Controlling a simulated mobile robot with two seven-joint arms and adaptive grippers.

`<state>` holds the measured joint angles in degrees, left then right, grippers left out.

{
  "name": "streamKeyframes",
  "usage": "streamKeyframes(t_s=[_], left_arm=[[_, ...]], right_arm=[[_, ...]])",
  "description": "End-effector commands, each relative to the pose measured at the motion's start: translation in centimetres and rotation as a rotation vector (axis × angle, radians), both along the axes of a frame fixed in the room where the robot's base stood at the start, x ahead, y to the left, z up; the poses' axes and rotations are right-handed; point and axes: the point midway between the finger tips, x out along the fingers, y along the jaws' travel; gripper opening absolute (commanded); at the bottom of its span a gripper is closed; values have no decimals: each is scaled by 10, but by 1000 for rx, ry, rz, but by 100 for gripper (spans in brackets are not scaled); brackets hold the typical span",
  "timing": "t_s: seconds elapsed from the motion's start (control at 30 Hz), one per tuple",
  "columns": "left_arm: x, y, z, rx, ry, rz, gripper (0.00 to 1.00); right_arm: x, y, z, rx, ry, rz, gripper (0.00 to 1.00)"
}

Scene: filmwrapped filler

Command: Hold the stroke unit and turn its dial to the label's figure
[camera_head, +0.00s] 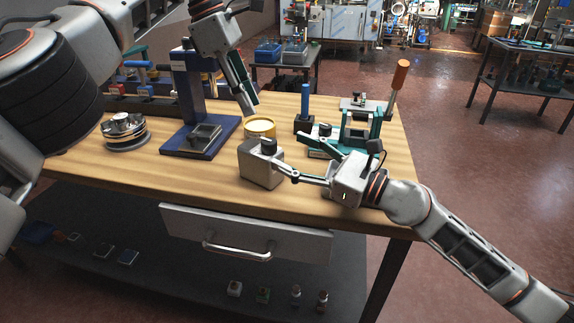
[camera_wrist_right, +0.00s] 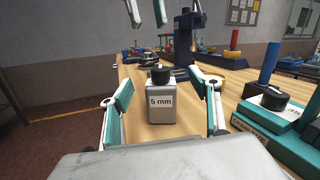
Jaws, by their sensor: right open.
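The stroke unit (camera_head: 259,171) is a grey box with a black dial (camera_head: 267,146) on top. It stands upright on the wooden table (camera_head: 106,176). In the right wrist view the stroke unit (camera_wrist_right: 161,118) shows a "5 mm" label (camera_wrist_right: 161,102) on the side facing my right gripper. My right gripper (camera_head: 292,154) is open beside it. In the right wrist view the unit appears between the spread fingers of my right gripper (camera_wrist_right: 163,82), with a gap on each side. My left gripper (camera_head: 249,98) hangs above and behind the unit; its fingers (camera_wrist_right: 146,12) look apart and empty.
A green fixture (camera_head: 362,128) with an orange-handled lever stands close to my right gripper. A blue press (camera_head: 190,95), a yellow round tin (camera_head: 260,127) and stacked metal discs (camera_head: 125,131) stand farther left and back. The table front left of the unit is clear.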

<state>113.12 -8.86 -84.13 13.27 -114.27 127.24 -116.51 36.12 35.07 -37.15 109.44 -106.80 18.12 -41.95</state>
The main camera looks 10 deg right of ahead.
Motion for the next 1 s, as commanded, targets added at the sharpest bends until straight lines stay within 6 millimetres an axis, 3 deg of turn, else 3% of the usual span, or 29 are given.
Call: streamKeyframes(t_s=[0.1,0.3,0.47,1.0], left_arm=[[0,0,0,0,0,0,28],[0,0,0,0,0,0,28],[0,0,0,0,0,0,28],[0,0,0,0,0,0,28]], right_arm=[[4,12,-17,17,82,-6,62],[10,17,-36,25,170,-29,62],[16,23,-40,28,191,-35,62],[59,73,-39,27,189,-35,62]])
